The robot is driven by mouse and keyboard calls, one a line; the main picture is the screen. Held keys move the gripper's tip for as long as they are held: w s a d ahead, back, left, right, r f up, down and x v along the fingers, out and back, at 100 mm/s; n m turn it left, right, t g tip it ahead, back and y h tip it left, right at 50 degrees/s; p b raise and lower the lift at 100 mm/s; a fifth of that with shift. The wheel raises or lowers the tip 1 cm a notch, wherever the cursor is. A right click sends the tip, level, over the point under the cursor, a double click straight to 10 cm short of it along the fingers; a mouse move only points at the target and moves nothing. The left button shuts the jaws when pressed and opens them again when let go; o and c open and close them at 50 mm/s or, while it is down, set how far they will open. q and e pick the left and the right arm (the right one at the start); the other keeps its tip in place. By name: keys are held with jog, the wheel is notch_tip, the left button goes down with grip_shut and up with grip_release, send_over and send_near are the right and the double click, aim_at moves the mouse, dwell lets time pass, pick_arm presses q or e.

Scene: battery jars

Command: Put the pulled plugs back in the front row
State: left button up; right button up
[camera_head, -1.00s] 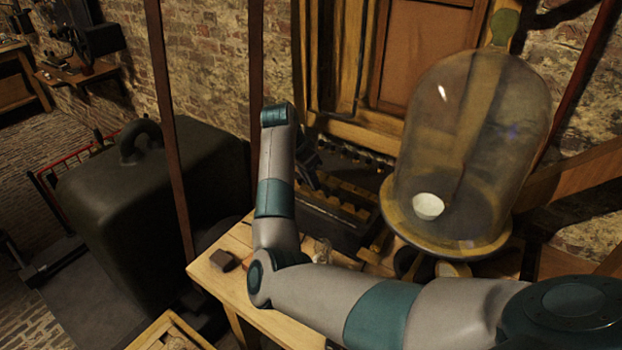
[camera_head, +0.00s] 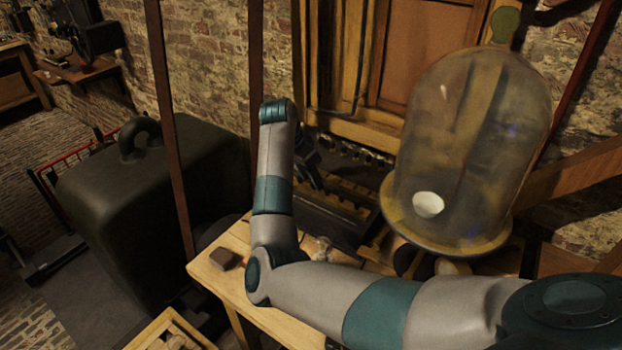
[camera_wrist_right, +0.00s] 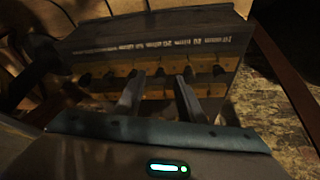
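The dark battery rack (camera_head: 325,222) stands at the back of the wooden bench, partly hidden behind my right arm. In the right wrist view, two yellowish wooden strips (camera_wrist_right: 108,84) run across it, with dark round plugs or holes along them. It is too dark to tell which are filled. My right gripper (camera_head: 310,172) is over the rack's left part. In the right wrist view, its two fingers (camera_wrist_right: 160,76) are apart over the strips, with nothing clearly between them. My left gripper is in neither view.
A large glass bell jar (camera_head: 470,150) on a round wooden base stands right of the rack. A dark brown block (camera_head: 224,259) and a small pale object (camera_head: 321,249) lie on the bench (camera_head: 240,288). A wooden tray (camera_head: 150,334) is at the lower left.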

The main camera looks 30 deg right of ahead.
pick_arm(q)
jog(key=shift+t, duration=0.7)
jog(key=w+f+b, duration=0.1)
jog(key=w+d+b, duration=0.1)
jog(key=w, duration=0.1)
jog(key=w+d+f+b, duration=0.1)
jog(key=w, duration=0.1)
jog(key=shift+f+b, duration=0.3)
pick_arm(e)
jog(key=v, duration=1.6)
jog(key=shift+a+r, duration=0.15)
jog(key=shift+r, duration=0.15)
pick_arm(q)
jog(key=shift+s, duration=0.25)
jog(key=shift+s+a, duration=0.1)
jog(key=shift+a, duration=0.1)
